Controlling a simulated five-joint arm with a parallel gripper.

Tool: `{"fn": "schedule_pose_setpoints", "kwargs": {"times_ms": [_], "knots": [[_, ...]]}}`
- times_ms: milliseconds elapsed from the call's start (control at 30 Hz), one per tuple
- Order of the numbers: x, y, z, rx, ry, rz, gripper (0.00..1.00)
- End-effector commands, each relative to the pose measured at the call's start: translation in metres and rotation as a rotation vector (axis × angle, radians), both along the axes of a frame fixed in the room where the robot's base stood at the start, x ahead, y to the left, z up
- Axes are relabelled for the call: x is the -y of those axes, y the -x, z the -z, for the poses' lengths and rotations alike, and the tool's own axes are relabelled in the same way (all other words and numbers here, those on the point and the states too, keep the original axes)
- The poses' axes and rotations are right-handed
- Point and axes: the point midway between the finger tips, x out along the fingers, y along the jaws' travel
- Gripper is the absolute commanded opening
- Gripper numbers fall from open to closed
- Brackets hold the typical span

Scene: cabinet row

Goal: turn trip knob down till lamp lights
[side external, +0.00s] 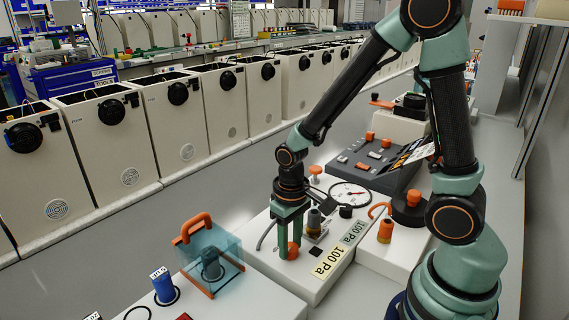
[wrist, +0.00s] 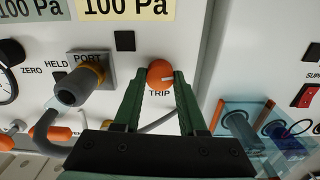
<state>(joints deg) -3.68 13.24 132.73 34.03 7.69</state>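The orange trip knob (wrist: 161,75) sits on a white panel above the label TRIP. It has a white pointer line, which slants up to the right in the wrist view. It also shows in the side external view (side external: 293,251). My gripper (wrist: 161,78) has one finger on each side of the knob. The fingertips appear to touch its sides, and the knob fills the gap. A dark square (wrist: 125,41), perhaps the lamp, sits above and left of the knob and looks unlit.
A grey port fitting (wrist: 76,87) with a hose stands left of my fingers. A clear blue box with an orange handle (side external: 209,258) stands on the neighbouring unit. A dial gauge (side external: 349,194) and an orange-capped fitting (side external: 385,231) are nearby.

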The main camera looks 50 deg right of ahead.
Motion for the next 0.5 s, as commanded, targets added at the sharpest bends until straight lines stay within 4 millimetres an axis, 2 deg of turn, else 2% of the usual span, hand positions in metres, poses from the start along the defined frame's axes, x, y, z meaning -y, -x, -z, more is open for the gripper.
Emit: {"fn": "schedule_pose_setpoints", "kwargs": {"times_ms": [500], "knots": [[-0.0001,-0.0002,-0.0005,0.000,0.000,-0.177,0.00]]}}
